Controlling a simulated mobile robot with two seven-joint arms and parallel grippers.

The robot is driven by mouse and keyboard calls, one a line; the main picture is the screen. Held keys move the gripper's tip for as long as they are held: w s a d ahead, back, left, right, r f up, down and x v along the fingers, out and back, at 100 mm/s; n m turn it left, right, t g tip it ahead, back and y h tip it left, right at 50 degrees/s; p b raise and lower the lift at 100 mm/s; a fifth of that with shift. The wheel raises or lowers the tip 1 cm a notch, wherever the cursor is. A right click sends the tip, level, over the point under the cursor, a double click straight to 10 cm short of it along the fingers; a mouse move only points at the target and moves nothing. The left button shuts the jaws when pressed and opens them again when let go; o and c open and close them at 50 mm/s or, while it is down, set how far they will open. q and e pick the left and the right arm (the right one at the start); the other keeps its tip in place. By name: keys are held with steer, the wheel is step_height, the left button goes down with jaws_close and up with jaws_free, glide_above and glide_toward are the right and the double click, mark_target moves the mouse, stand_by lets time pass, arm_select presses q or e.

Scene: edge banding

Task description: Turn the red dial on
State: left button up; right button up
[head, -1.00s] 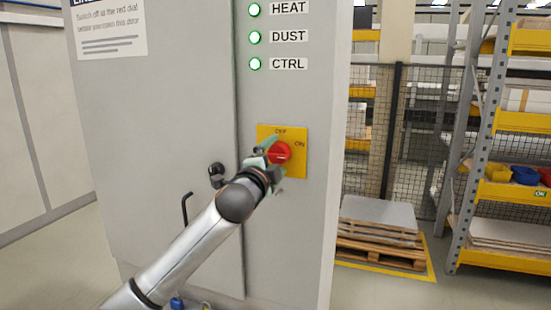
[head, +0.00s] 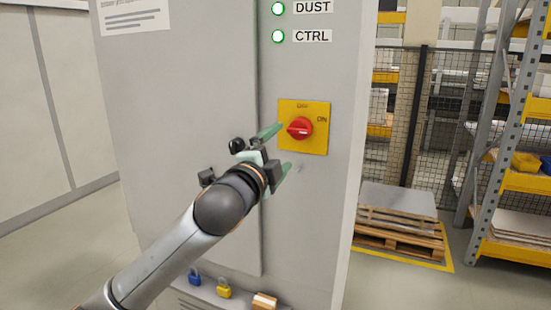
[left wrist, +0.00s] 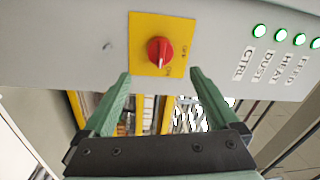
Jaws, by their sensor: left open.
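The red dial (head: 300,128) sits on a yellow plate (head: 316,146) on the grey cabinet front. "OFF" is at the plate's top and "ON" at its right. The dial's white mark lies about level, towards the ON side. In the left wrist view the dial (left wrist: 159,51) has its mark pointing down near "ON". My left gripper (head: 282,149) is open and empty, to the left of and below the dial, apart from it. In the left wrist view the open green fingers (left wrist: 160,76) stand either side below the dial. My right gripper is not in view.
Green lamps labelled DUST (head: 278,8) and CTRL (head: 278,36) are lit above the dial. A black knob or handle (head: 237,146) is on the cabinet door. Padlocks (head: 224,289) lie on a ledge below. A pallet (head: 400,228) and shelving (head: 510,140) stand right.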

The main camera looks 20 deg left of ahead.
arm_select(q)
steer(key=shift+s, duration=0.9)
steer(key=s+d+f+n+g+h, duration=0.1)
steer(key=s+d+f+n+g, duration=0.1)
steer(key=f, duration=1)
steer(key=s+d+f+n+g+h, duration=0.1)
steer(key=s+f+n+g, duration=0.15)
steer(key=f, duration=0.85)
steer(key=s+d+f+n+g, duration=0.1)
steer(key=s+d+f+n, duration=0.15)
steer(key=f, duration=0.95)
steer(key=s+a+f+n+g, duration=0.1)
steer(key=s+f+n+g, duration=0.3)
steer(key=s+f, duration=1.6)
steer(key=s+n, duration=0.2)
steer(key=n, duration=0.1)
steer(key=shift+s, duration=0.35)
